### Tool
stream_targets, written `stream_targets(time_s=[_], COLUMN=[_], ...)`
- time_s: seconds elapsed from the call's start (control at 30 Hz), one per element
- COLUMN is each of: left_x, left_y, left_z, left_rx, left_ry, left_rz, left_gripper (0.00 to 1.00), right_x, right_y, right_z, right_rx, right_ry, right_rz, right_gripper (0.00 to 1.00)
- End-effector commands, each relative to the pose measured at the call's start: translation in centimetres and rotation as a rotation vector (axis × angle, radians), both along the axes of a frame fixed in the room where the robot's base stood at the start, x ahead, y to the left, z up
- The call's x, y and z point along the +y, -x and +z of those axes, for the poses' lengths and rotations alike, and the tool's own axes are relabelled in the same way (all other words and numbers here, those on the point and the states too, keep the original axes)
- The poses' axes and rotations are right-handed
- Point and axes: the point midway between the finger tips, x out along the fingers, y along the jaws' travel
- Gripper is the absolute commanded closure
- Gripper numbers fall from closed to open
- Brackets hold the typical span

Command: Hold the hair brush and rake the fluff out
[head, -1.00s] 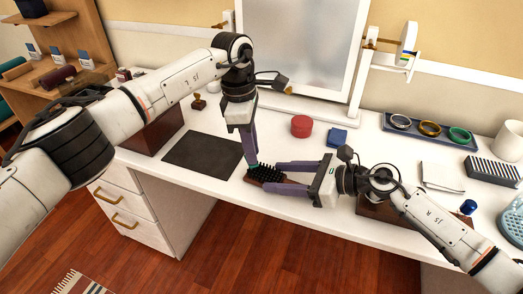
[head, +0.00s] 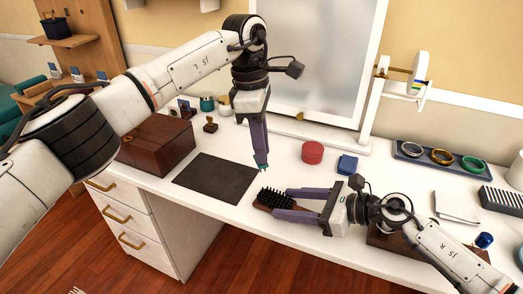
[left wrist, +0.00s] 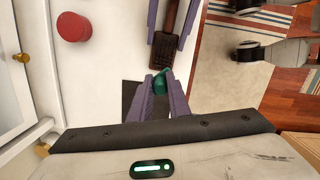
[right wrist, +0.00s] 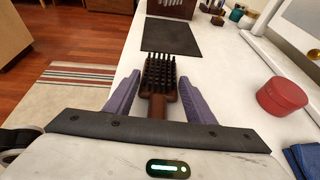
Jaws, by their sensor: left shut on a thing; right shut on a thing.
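The hair brush (head: 275,198) is brown with black bristles facing up, low over the front of the white table. My right gripper (head: 282,203) is shut on its handle; the right wrist view shows the brush (right wrist: 158,72) between the two purple fingers. My left gripper (head: 260,160) points down above and slightly left of the brush. It is shut on a small teal clump of fluff (left wrist: 161,82), seen between its fingertips in the left wrist view. The fluff is apart from the brush. I see no teal among the bristles in the right wrist view.
A dark mat (head: 215,178) lies left of the brush, with a brown box (head: 157,146) beyond it. A red round box (head: 312,152) and a blue cloth (head: 347,164) lie behind the brush. A ring tray (head: 438,160) is at right, and a mirror (head: 315,65) stands behind.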

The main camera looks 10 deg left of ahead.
Motion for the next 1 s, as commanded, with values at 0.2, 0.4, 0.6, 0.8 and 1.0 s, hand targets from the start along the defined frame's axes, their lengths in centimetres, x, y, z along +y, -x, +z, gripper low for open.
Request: stream_targets(time_s=[0.2,0.4,0.6,0.8,1.0], left_x=[0.0,0.0,0.0,0.0,0.0], left_y=[0.0,0.0,0.0,0.0,0.0], left_z=[0.0,0.0,0.0,0.0,0.0], left_rx=[0.0,0.0,0.0,0.0,0.0], left_ry=[0.0,0.0,0.0,0.0,0.0], left_rz=[0.0,0.0,0.0,0.0,0.0], left_gripper=[1.0,1.0,1.0,1.0,1.0], right_x=[0.0,0.0,0.0,-0.2,-2.5], right_y=[0.0,0.0,0.0,0.0,0.9], right_z=[0.1,0.1,0.0,0.1,1.0], right_rx=[0.0,0.0,0.0,0.0,-0.002], right_ry=[-0.001,-0.001,-0.001,0.0,0.003], right_rz=[0.0,0.0,0.0,0.0,-0.002], right_gripper=[0.75,0.42,0.29,0.29,0.29])
